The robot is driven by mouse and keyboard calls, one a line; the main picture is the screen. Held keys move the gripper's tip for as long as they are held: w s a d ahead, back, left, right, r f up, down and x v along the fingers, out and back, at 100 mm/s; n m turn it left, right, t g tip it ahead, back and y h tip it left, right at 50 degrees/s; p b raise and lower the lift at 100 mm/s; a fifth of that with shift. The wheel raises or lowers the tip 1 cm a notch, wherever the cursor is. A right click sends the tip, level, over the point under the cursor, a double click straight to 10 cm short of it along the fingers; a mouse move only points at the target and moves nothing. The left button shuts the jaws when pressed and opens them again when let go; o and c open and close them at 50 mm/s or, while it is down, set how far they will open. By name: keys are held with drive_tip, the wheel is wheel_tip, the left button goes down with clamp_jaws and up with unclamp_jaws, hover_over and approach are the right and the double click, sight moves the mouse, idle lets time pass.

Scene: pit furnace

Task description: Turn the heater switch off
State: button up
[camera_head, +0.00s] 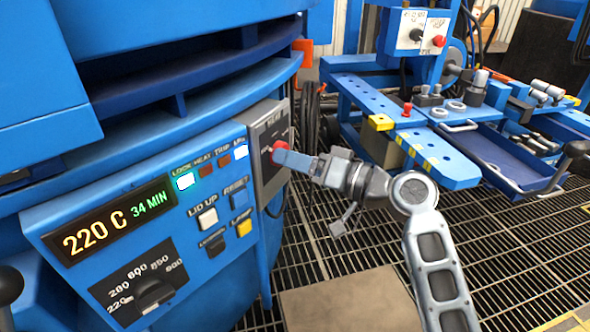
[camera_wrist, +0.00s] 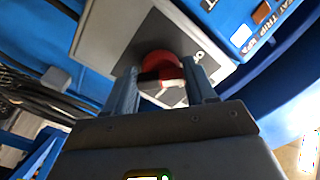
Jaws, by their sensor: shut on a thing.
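The heater switch (camera_head: 279,147) is a red rotary knob on a grey plate (camera_head: 270,127) at the right end of the blue furnace panel. In the wrist view the red knob (camera_wrist: 160,63) sits between my two blue fingers. My gripper (camera_head: 283,158) reaches it from the right and is shut on the knob. The fingers cover part of the knob, and the plate's lettering is mostly too small or hidden to read, so I cannot tell the switch position.
The panel display (camera_head: 110,222) reads 220 C, 34 MIN. Indicator lamps (camera_head: 205,172), push buttons (camera_head: 208,218) and a black temperature dial (camera_head: 153,292) lie left of the switch. Dark cables (camera_head: 312,120) hang behind. A blue workbench (camera_head: 400,120) stands at right over grating.

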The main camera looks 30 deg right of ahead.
drive_tip(key=shift+f+n, duration=0.15)
drive_tip(key=shift+n, duration=0.15)
drive_tip(key=o, duration=1)
drive_tip(key=shift+o, duration=0.2)
drive_tip(key=p+v, duration=0.1)
drive_tip(key=v, duration=0.6)
drive_tip(key=shift+s+d, duration=0.2)
drive_tip(key=shift+s, duration=0.1)
